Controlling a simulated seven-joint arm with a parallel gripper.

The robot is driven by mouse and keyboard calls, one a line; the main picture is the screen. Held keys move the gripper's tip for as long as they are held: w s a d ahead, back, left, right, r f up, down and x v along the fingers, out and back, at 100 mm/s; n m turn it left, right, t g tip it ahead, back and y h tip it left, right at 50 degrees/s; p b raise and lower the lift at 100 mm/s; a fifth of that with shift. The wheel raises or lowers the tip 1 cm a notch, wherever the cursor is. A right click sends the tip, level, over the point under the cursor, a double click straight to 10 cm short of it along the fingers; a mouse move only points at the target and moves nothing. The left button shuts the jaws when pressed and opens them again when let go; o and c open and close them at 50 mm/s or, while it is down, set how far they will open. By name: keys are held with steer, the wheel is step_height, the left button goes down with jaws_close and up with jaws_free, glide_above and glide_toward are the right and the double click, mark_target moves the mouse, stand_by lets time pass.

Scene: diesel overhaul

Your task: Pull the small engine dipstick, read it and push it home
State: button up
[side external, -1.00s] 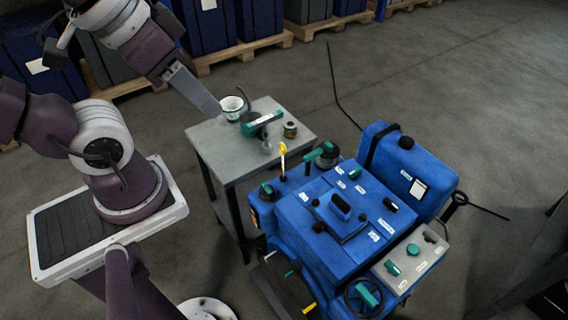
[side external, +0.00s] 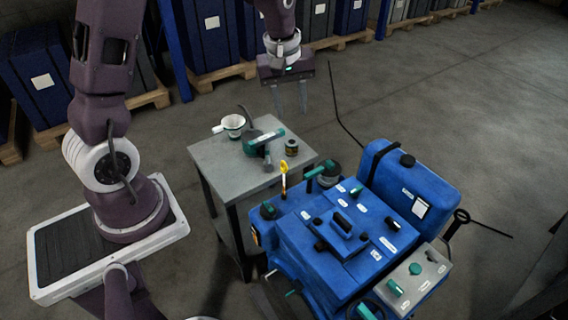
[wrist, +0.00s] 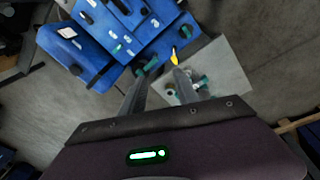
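The dipstick (side external: 284,168) has a yellow looped handle and stands upright at the back left of the blue engine (side external: 335,222), beside the grey bench. How deep its stem sits cannot be told. In the wrist view the yellow handle (wrist: 174,57) shows near the tip of the right finger. My gripper (side external: 290,108) is open and empty, with both fingers pointing down. It hangs in the air above and behind the bench, clear of the dipstick. The wrist view shows my gripper (wrist: 159,72) with a wide gap between its fingers.
Green-capped fittings (side external: 325,172) rise close to the dipstick. A blue tank (side external: 410,185) stands at the engine's right. Crates on pallets line the back.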

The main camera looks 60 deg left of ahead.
mark_target(284, 161)
steer(key=w+a+f+n, duration=0.1)
steer(key=a+f, duration=0.1)
steer(key=f, duration=0.3)
steer(key=a+f+n+g, duration=0.1)
steer(key=a+f+n, duration=0.1)
steer(key=f, duration=0.3)
steer(key=w+a+f+n, duration=0.1)
steer(key=f+n, duration=0.1)
steer(key=f, duration=0.3)
steer(key=shift+w+a+f+g, duration=0.1)
steer(key=shift+w+a+g, duration=0.2)
steer(key=shift+w+a, duration=0.1)
steer(key=shift+n, duration=0.3)
steer(key=f, duration=0.8)
steer(key=shift+s+a+f, duration=0.15)
steer(key=shift+a+f, duration=0.05)
steer(key=shift+f, duration=0.2)
jaws_close()
